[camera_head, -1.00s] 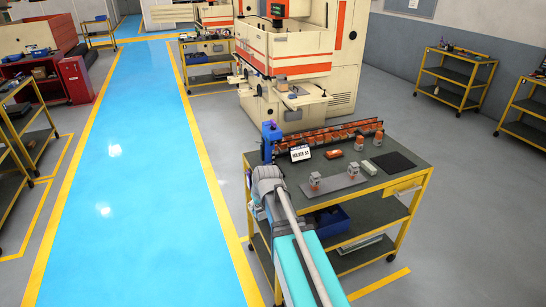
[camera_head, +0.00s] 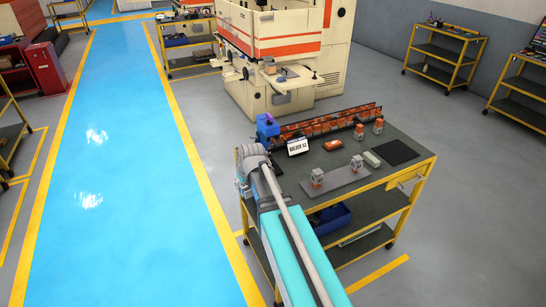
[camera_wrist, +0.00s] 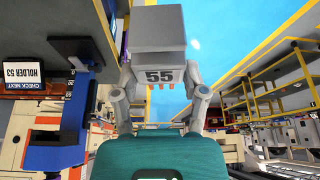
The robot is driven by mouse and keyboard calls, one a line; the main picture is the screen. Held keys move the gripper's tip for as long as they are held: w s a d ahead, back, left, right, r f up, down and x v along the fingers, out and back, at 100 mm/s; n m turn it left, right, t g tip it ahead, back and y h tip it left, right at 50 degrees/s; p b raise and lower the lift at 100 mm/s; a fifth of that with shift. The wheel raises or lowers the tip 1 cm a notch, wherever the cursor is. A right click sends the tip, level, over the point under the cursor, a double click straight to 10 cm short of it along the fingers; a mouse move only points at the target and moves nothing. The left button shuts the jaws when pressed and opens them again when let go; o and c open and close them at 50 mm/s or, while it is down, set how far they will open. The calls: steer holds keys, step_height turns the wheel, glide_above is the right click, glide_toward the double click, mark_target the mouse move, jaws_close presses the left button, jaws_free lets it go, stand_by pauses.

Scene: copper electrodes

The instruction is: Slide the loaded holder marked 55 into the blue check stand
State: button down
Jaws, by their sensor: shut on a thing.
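In the wrist view, my gripper (camera_wrist: 158,90) is shut on a grey block-shaped holder (camera_wrist: 160,38) marked 55, its fingers on both sides. In the head view, the blue check stand (camera_head: 267,128) is at the cart's back left corner. My gripper and the held holder are hidden there behind my arm.
A sign (camera_wrist: 36,76) beside the stand reads "CHECK NEXT HOLDER 53". On the cart (camera_head: 330,208) are a rack of orange pieces (camera_head: 345,118), two holders on a grey plate (camera_head: 350,178), two orange-topped holders (camera_head: 378,127) and a black mat (camera_head: 400,153). The blue aisle is clear.

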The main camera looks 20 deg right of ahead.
steer(key=shift+w, duration=0.45)
steer(key=shift+w+d+f+n+b, duration=0.2)
steer(key=shift+d+f+n+b, duration=0.1)
steer(key=shift+d+f+n, duration=0.15)
steer(key=w+d+f+n+g+h+b, duration=0.25)
steer(key=d+n+g+h+b, duration=0.35)
steer(key=d+n, duration=0.45)
steer(key=w+d+r+n+t+h+b, duration=0.1)
steer(key=d+r+n+t+h+b, duration=0.1)
steer(key=h, duration=0.6)
step_height(320, 180, up, 2)
steer(key=d+n+b, duration=0.1)
steer(key=d+n, duration=0.1)
steer(key=n, duration=0.1)
steer(key=shift+w+d, duration=0.35)
steer(key=shift+w, duration=0.05)
steer(key=shift+r, duration=0.15)
